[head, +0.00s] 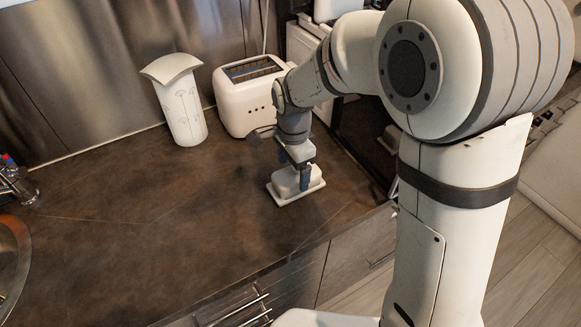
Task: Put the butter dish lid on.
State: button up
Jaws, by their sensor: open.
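The white butter dish base (281,199) rests flat on the dark countertop. The white butter dish lid (288,183) sits over the base and looks seated on it, though the far side is hidden and I cannot tell how exactly it fits. My gripper (296,178) points down right at the lid, with its dark blue fingers around the lid's upper part. The fingers are open, and part of the lid's top is hidden by the gripper.
A white toaster (240,107) stands behind my gripper, and a white vase-like container (184,112) stands left of it. The sink edge (14,262) is at the far left. The counter's left and middle are clear. Drawers with handles (243,309) lie below the front edge.

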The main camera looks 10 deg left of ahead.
notch_tip(320, 180, up, 13)
jog(key=shift+f, duration=0.15)
jog(key=s+d+f+n+t, duration=0.1)
jog(key=s+d+n, duration=0.4)
jog(key=d, duration=0.5)
jog(key=s+d+f+n+t, duration=0.1)
jog(key=s+d+n, duration=0.4)
jog(key=s+d, duration=0.5)
jog(key=shift+d+f+n+t, duration=0.2)
jog(key=shift+d+n+t, duration=0.15)
jog(key=shift+d, duration=0.35)
